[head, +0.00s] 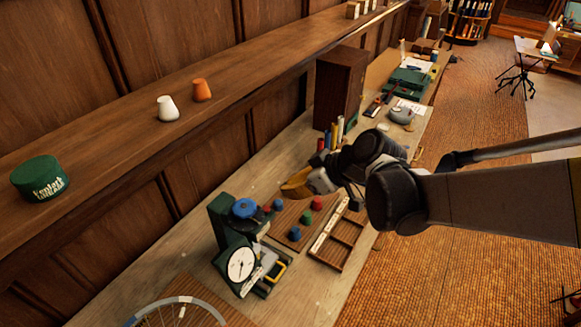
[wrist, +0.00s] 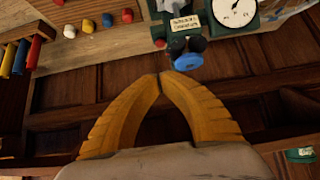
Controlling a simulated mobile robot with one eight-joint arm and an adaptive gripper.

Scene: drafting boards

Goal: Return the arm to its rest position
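My arm (head: 500,200) reaches in from the right edge of the head view, over the workbench. My gripper (head: 284,187) hangs above the bench, its orange fingers pointing left toward the panelled wall. In the wrist view the fingertips of my gripper (wrist: 160,78) meet, with nothing visible between them. The gripper is shut and empty. It hides part of the bench behind it in the head view.
A green dial device (head: 240,264) with a blue knob stands below left of my gripper. Coloured knobs and a wooden tray (head: 337,238) lie beneath it. A dark wooden cabinet (head: 340,88) stands behind. A ledge (head: 130,115) runs along the wall. Open floor (head: 470,240) lies right.

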